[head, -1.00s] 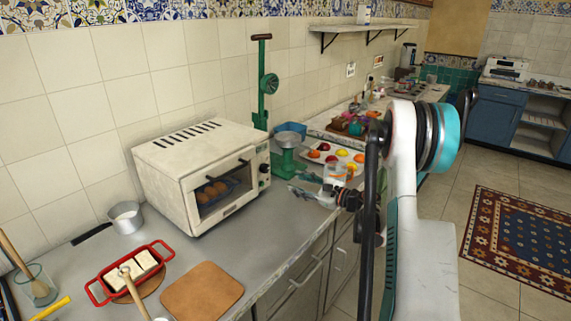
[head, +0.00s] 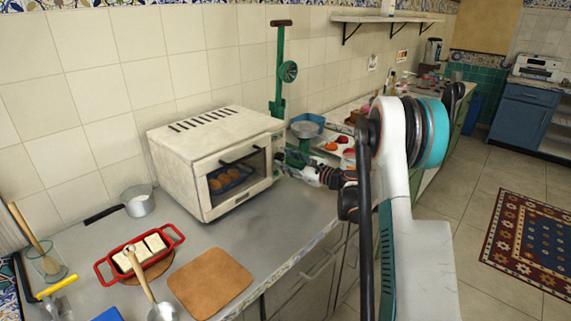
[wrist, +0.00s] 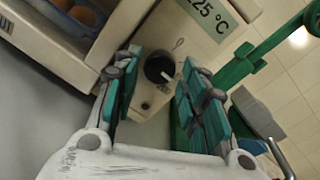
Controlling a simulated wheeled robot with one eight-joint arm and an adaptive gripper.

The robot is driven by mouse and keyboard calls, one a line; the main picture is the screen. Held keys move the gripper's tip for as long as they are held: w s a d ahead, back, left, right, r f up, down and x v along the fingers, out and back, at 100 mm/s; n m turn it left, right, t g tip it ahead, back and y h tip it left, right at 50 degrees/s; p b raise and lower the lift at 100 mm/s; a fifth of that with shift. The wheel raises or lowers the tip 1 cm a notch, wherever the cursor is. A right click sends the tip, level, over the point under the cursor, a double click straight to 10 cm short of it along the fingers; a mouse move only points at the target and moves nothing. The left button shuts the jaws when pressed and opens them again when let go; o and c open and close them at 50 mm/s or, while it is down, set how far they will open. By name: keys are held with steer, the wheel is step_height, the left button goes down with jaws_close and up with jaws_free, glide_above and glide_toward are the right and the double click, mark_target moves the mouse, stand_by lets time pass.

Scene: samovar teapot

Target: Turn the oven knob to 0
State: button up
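The white toaster oven (head: 208,160) stands on the grey counter against the tiled wall, its door shut with brown round food behind the glass. In the wrist view its black round knob (wrist: 158,70) sits on the cream control panel, with a pale pointer mark toward the lower right. A label reading "25 °C", cut off at the left, is above it. My gripper (wrist: 160,62) is open, its green-padded fingers on either side of the knob; I cannot tell whether they touch it. In the head view my gripper (head: 288,165) is at the oven's right front edge and hides the knob.
A green scale (head: 306,140) and green press stand right of the oven, close to my gripper. A red dish (head: 140,258), cutting board (head: 210,283) and small pot (head: 139,202) are at the left.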

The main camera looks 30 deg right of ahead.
steer(key=shift+w+a, duration=0.25)
steer(key=shift+w, duration=0.25)
steer(key=c, duration=0.8)
